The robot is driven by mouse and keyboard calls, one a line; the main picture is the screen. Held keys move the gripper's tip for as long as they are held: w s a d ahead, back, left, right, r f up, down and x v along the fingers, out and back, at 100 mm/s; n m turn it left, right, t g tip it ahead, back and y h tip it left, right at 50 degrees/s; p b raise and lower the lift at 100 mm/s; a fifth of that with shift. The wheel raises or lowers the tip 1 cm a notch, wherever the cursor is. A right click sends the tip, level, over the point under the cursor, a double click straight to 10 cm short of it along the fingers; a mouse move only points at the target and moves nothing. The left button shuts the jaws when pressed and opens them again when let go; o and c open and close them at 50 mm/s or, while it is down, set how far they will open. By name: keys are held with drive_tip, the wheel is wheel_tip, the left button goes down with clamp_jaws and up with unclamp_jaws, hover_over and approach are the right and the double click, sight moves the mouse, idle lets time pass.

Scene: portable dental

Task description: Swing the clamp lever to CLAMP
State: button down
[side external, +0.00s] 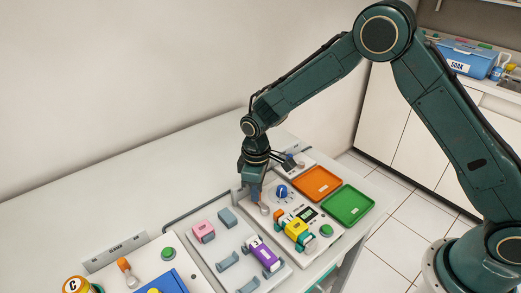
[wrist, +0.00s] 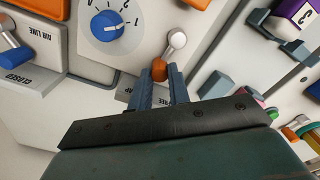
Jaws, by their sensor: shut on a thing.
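The clamp lever shows in the wrist view as a short arm with an orange grip (wrist: 159,70) and a silver ball (wrist: 177,40) at its other end. My gripper (wrist: 160,78) has its two blue-grey fingers closed around the orange grip. A partly covered label by the fingers (wrist: 130,97) shows only some letters, apparently the end of FREE. In the side view my gripper (side external: 258,194) points down at the panel, beside the silver ball (side external: 265,209). The orange grip is hidden there, and no CLAMP marking is readable.
A blue dial (side external: 281,191) sits close to the lever. An orange tray (side external: 316,183) and a green tray (side external: 348,204) lie to its right. A yellow block (side external: 296,230) and purple block (side external: 262,253) stand in front. The air line lever (wrist: 12,58) shows at the wrist view's left.

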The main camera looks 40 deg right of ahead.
drive_tip(key=m, duration=0.1)
drive_tip(key=d+m, duration=0.1)
drive_tip(key=m, duration=0.3)
drive_tip(key=shift+s+d, duration=0.25)
drive_tip(key=shift+d, duration=0.1)
drive_tip(key=c, duration=1.3)
unclamp_jaws()
drive_tip(key=shift+r, duration=0.15)
wheel_tip(320, 180, up, 14)
drive_tip(key=shift+f, duration=0.2)
drive_tip(key=shift+s+d+r, duration=0.1)
